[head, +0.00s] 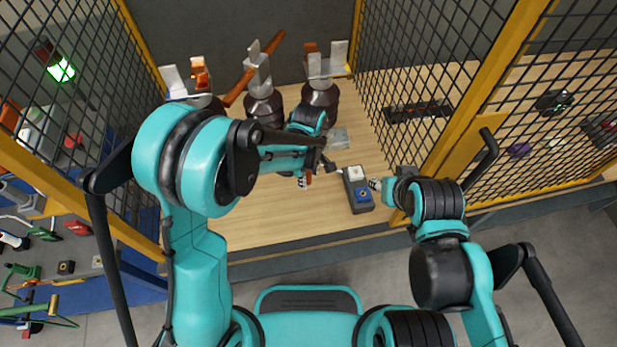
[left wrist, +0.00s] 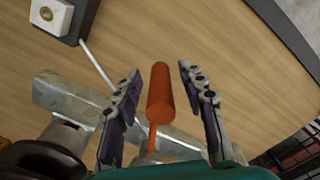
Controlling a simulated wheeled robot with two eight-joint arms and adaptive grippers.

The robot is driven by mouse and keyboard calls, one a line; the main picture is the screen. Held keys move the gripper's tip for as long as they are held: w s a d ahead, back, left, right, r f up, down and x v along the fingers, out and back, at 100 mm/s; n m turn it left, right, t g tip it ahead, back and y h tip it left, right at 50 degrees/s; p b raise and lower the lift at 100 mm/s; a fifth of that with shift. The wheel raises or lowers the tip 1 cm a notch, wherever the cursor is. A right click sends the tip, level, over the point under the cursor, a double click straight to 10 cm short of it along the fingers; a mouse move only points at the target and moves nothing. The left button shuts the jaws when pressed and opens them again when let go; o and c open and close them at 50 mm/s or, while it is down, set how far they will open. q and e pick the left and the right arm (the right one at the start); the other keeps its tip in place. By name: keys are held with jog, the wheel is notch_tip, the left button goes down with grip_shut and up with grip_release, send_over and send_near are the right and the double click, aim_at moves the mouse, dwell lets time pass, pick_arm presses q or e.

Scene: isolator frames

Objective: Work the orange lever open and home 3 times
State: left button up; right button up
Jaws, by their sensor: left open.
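An orange lever grip (left wrist: 160,92) stands between the spread fingers of my left gripper (left wrist: 168,85) in the left wrist view, with a gap on each side. Its thin orange stem runs down to a grey metal bracket (left wrist: 75,95). In the head view my left gripper (head: 313,172) is low over the wooden board, left of a button box, with a small orange-red patch at its fingers. My arm hides most of the lever there. My right gripper (head: 376,184) is right of the box; its fingers are too small to read.
Three brown insulators (head: 264,107) with metal brackets stand at the back; a long orange bar (head: 255,68) slants across the middle one. The button box (head: 360,203) has white and blue tops. Yellow-framed mesh (head: 480,110) closes the sides. Bare board (head: 265,215) lies in front.

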pick_arm(q)
jog(key=shift+f, duration=0.3)
grip_shut()
